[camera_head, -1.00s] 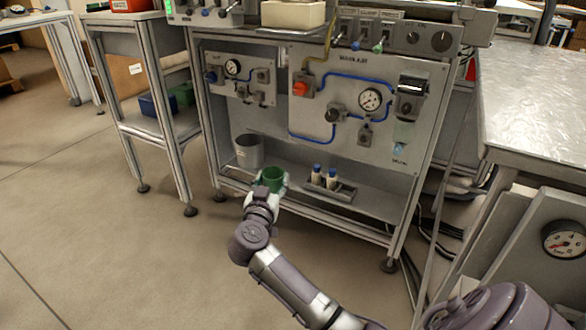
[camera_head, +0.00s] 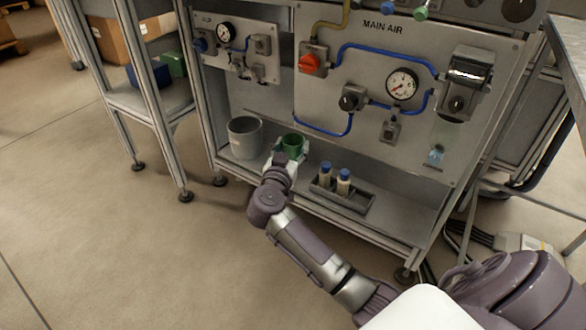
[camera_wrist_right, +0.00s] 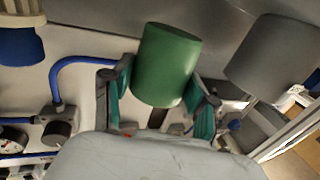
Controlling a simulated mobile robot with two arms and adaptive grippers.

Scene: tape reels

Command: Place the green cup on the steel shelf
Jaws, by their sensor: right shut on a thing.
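The green cup (camera_head: 292,143) is at the lower shelf of the steel stand, just right of a grey bin. My right gripper (camera_head: 285,153) is shut on it from the front. The right wrist view shows the cup (camera_wrist_right: 166,64) between the two teal-padded fingers (camera_wrist_right: 160,98). The steel shelf (camera_head: 395,212) runs along the bottom of the stand, under the panel. I cannot tell whether the cup's base touches the shelf; the gripper hides it. My left gripper is not in view.
The grey bin (camera_head: 245,138) stands close left of the cup; it also shows in the wrist view (camera_wrist_right: 273,56). A grey tray (camera_head: 343,195) with two blue-capped bottles sits to the right. The gauge panel (camera_head: 400,120) rises behind. The shelf right of the tray is bare.

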